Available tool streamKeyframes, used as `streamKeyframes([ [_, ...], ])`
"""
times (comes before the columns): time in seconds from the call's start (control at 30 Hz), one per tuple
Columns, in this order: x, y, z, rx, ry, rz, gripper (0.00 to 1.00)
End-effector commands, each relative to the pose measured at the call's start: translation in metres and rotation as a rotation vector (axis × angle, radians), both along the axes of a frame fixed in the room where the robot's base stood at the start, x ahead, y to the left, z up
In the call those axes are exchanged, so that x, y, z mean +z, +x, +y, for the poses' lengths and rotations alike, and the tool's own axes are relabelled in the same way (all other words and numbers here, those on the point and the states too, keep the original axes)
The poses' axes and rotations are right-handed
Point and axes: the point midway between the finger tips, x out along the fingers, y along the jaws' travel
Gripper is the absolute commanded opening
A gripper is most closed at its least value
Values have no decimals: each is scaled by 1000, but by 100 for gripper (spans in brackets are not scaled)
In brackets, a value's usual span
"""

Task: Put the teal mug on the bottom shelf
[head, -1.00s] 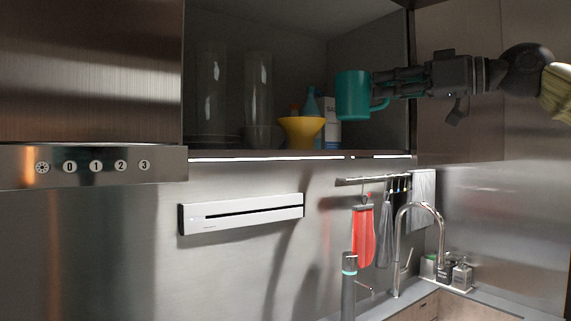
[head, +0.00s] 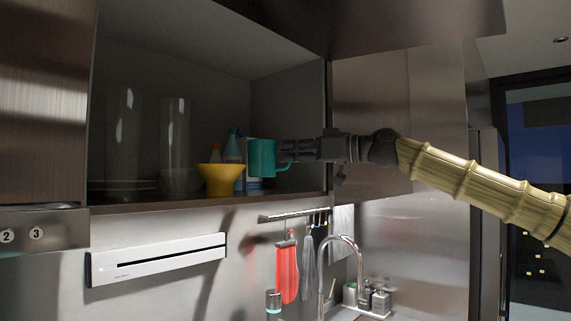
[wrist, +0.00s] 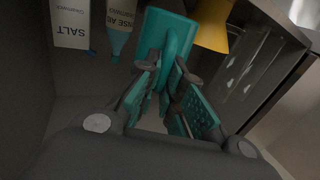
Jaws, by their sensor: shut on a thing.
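The teal mug (head: 262,158) is upright at the right end of the open cabinet, just right of a yellow bowl. My gripper (head: 289,151) is shut on its handle from the right. In the wrist view the mug (wrist: 168,38) is beyond the two finger pads of my gripper (wrist: 168,100), which close around the handle. The cabinet's bottom shelf (head: 140,206) lies below the mug. Whether the mug's base touches the shelf I cannot tell.
The yellow bowl (head: 219,178) stands close left of the mug, with bottles (head: 233,146) behind it. Tall glasses (head: 175,135) stand further left. A salt box (wrist: 71,24) shows in the wrist view. The cabinet's right wall is close by.

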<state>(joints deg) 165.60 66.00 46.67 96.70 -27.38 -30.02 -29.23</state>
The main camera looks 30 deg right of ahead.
Motion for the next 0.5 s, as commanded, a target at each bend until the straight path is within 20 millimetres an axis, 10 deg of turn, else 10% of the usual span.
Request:
streamKeyframes([
  [0.5, -4, 45, -13, 0, 1, 1, 0],
])
